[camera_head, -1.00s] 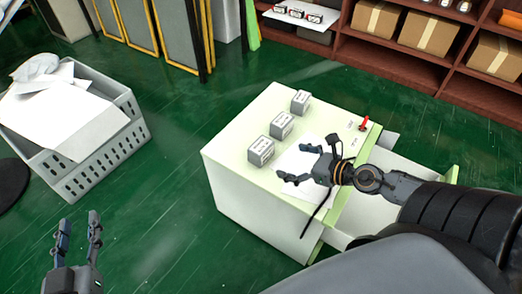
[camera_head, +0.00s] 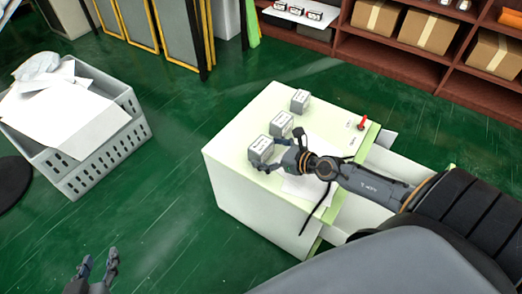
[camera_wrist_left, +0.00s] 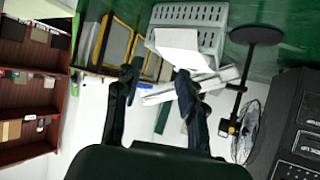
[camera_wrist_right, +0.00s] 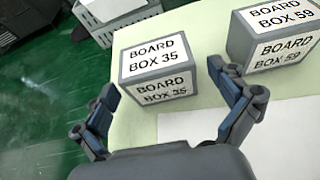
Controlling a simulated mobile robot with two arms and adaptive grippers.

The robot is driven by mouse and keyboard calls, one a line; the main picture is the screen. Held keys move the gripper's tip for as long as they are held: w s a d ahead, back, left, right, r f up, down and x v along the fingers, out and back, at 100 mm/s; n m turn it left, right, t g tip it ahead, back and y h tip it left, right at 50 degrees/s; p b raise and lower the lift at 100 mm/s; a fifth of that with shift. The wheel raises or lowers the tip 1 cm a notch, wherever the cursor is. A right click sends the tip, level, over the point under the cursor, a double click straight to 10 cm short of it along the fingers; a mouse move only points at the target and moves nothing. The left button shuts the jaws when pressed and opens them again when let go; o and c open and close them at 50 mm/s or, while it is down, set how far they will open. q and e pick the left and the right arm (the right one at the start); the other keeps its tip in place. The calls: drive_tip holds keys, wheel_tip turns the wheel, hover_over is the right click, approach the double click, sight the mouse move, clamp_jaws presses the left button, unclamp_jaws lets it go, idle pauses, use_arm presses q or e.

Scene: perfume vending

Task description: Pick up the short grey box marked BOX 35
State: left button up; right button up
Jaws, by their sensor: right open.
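The short grey box marked BOX 35 (camera_wrist_right: 158,68) stands on the pale table top in the right wrist view, with white labels on its top and front. In the head view it is the nearest of three grey boxes (camera_head: 260,149). My right gripper (camera_wrist_right: 170,100) is open, its fingers reaching toward the box from the near side with the box ahead of and between them. In the head view the right gripper (camera_head: 278,151) is right beside the box; contact cannot be told. My left gripper (camera_head: 98,264) is open and empty over the floor, away from the table; its fingers show in the left wrist view (camera_wrist_left: 155,85).
The grey box marked BOX 59 (camera_wrist_right: 275,38) stands close to the right of BOX 35. A third grey box (camera_head: 300,101) is further back. A white sheet (camera_wrist_right: 240,145) lies on the table (camera_head: 235,180). A grey crate (camera_head: 95,160) with papers stands left on the green floor.

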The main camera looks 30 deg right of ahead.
drive_tip(key=x, duration=0.2)
drive_tip(key=shift+w+a+f, duration=0.1)
drive_tip(key=shift+w+f, duration=0.05)
drive_tip(key=shift+w, duration=0.1)
drive_tip(key=c, duration=1.3)
drive_tip(key=shift+c, duration=0.2)
